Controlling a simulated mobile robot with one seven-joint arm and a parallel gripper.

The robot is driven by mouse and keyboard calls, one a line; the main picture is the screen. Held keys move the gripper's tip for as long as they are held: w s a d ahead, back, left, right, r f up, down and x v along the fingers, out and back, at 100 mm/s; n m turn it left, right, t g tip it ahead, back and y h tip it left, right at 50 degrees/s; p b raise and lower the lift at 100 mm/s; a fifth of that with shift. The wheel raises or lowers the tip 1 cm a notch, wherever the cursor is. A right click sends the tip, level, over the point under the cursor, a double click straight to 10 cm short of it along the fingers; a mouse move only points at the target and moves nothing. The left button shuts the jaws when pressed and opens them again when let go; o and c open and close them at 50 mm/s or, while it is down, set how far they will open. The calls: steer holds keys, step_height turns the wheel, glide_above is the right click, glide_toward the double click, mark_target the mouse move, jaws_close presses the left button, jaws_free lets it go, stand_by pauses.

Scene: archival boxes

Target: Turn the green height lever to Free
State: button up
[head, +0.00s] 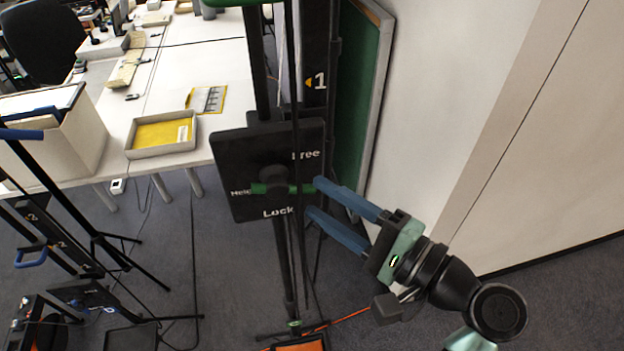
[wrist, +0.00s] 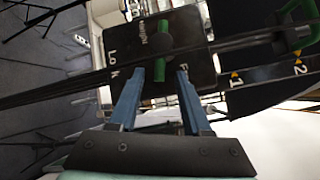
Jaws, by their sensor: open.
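My gripper (head: 313,197) comes from the right with blue fingers open at the plate's right edge. In the wrist view the lever (wrist: 161,68) reaches down between the fingertips (wrist: 160,75), with a gap on each side. Contact is not visible.
Thin dark cables (head: 296,110) hang in front of the plate. A green board (head: 362,110) and a pale wall (head: 480,120) stand to the right. A desk with a yellow-lined tray (head: 160,150) is behind left. Black stands (head: 100,235) fill the lower left.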

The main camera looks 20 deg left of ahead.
mark_target(283, 183)
steer(key=shift+p+x, duration=0.35)
steer(key=shift+x, duration=1.15)
steer(key=shift+c, duration=0.2)
jaws_close()
